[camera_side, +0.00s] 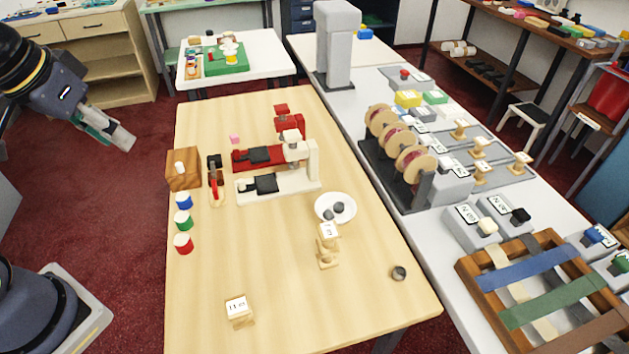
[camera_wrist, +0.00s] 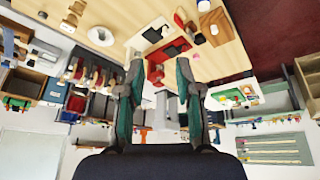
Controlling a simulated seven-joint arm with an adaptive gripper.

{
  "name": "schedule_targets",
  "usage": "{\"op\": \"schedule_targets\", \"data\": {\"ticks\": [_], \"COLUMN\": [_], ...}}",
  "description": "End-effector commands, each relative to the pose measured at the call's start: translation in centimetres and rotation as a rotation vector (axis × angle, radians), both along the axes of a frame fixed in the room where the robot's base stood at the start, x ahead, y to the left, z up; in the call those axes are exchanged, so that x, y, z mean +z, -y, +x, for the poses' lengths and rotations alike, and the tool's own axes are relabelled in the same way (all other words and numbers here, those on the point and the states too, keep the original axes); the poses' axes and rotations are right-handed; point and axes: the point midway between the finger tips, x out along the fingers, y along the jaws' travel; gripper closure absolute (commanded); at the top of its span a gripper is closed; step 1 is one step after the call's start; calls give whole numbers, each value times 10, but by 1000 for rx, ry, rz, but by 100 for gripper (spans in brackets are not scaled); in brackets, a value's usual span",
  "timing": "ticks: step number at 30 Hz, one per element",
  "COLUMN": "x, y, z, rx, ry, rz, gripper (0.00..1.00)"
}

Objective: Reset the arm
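My gripper (camera_side: 122,138) hangs in the air at the left in the side view, over the red carpet and left of the wooden table (camera_side: 290,305). It is apart from everything on the table. In the wrist view my gripper (camera_wrist: 158,72) shows two green and grey fingers spread apart, with nothing between them. The wrist view looks across the table and the room, with the table at the top of the picture.
The table holds a wooden block (camera_side: 184,172), blue (camera_side: 183,201), green (camera_side: 183,220) and red (camera_side: 183,243) spools, red and white machines, and a white plate (camera_side: 335,208). A grey counter with reels stands right. The table's front left is mostly clear.

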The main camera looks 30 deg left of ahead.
Motion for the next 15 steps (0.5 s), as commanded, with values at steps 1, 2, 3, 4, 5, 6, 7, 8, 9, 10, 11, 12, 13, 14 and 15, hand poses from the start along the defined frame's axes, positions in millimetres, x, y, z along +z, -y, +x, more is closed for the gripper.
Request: {"op": "schedule_targets", "data": {"ticks": [1,2,3,4,5,6,7,8,9,10,11,12,13,14,15], "x": [1,1,0,0,-1,-1,-1,-2,-2,-2,-2,-2,-1,-1,-1], "y": [2,2,3,4,4,4,4,4,4,4,4,4,4,4,4], "z": [-12,-17,-23,-26,-29,-31,-32,-32,-33,-33,-32,-32,-32,-32,-32], "rx": [-30,-46,-64,-75,-82,-89,-92,-95,-96,-96,-95,-95,-94,-94,-94], "ry": [28,38,50,56,61,66,68,68,68,68,68,68,68,68,68], "rz": [13,20,29,34,38,42,44,45,45,45,45,45,45,45,45], "gripper": [66,66,66,66,66,66,66,66,66,66,66,66,66,66,66]}}
